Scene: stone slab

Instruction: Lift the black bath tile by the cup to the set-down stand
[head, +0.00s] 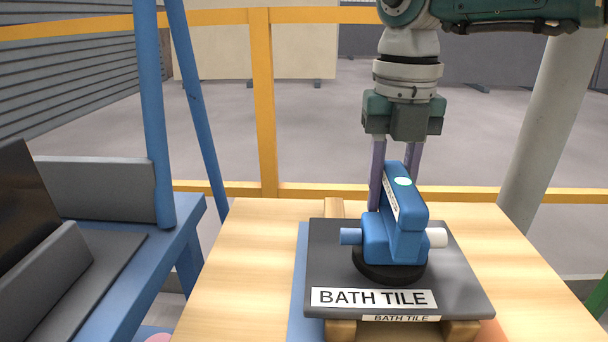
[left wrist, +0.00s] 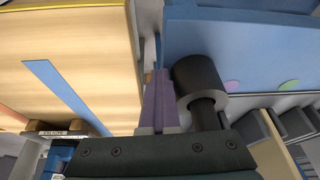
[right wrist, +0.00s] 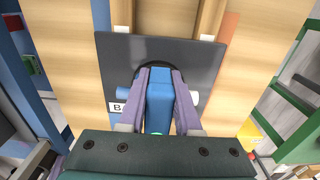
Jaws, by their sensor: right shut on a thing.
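The black bath tile (head: 330,262) lies flat above wooden bearers on the wooden table, its white BATH TILE label facing front; I cannot tell whether it touches them. It also shows in the right wrist view (right wrist: 208,62). The blue cup (head: 408,228) stands on the tile with its dark round pad against the top. My right gripper (head: 392,190) points down, with its purple fingers on both sides of the cup's handle (right wrist: 160,100), shut on it. My left gripper (left wrist: 158,75) is shut and empty, out of the head view. I cannot tell which thing is the set-down stand.
Wooden bearers (head: 460,331) show under the tile's front edge. A blue bench (head: 185,235) with dark grey slabs (head: 95,190) stands at the left. A yellow railing (head: 265,110) runs behind the table. In the left wrist view a dark cylinder (left wrist: 198,75) is beside my left fingers.

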